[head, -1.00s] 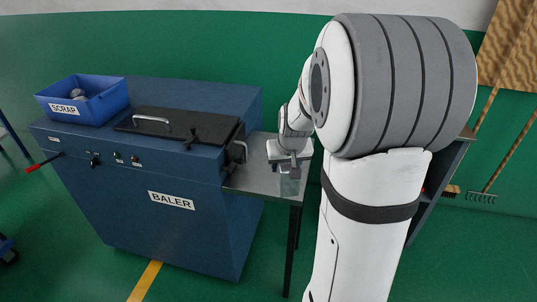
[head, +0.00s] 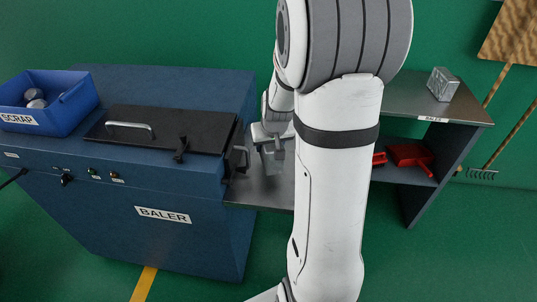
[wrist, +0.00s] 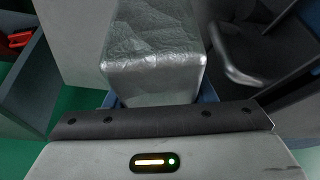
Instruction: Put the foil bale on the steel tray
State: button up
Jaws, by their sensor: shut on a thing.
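My gripper (head: 270,152) is shut on a foil bale, just right of the baler's door handle. In the wrist view the foil bale (wrist: 155,60) is a crumpled silver block at the jaws, filling the middle; the gripper body (wrist: 160,150) is below it. In the head view the held bale is small and hard to make out. A bare grey metal surface (head: 258,194) juts from the baler's right side, below the gripper. Another grey metal top (head: 400,98), labelled BALES, stands at the right with a silver foil bale (head: 442,84) on it. Which surface is the steel tray is unclear.
The blue baler (head: 165,235) with its black lid (head: 160,135) stands close left of the gripper. A blue scrap bin (head: 75,105) sits on it. Red items (head: 410,157) lie on the shelf under the labelled top. My arm hides the middle.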

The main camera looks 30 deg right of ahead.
jog(key=f, duration=0.4)
jog(key=shift+a+f, duration=0.1)
jog(key=shift+a, duration=0.1)
jog(key=shift+b, duration=0.3)
jog(key=o, duration=0.7)
jog(key=shift+f, duration=0.1)
jog(key=o, duration=0.5)
jog(key=shift+c, duration=0.2)
